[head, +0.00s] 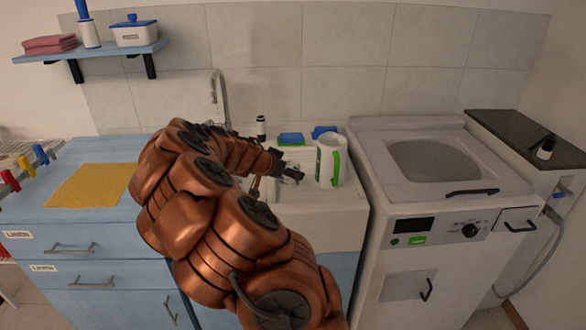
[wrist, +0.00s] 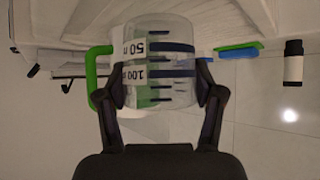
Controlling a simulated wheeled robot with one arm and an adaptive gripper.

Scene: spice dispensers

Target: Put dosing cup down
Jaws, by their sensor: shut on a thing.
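The dosing cup (head: 325,162) is a pale see-through cup with a green handle. In the head view it is above the right part of the sink; I cannot tell whether it touches the surface under it. In the wrist view the cup (wrist: 160,62) shows dark measuring lines, the marks 50 and 100, and its green handle on the left. My gripper (wrist: 162,100) is shut on the cup, one finger on each side of its body. In the head view my gripper (head: 292,174) reaches the cup from the left, and my arm hides much of the sink.
The white sink (head: 335,222) has a tap (head: 220,95), a small black-and-white bottle (head: 261,127) and blue sponges (head: 291,139) at its back. A washing machine (head: 455,270) stands right. A blue cabinet with a yellow cloth (head: 92,185) stands left, below a wall shelf (head: 95,52).

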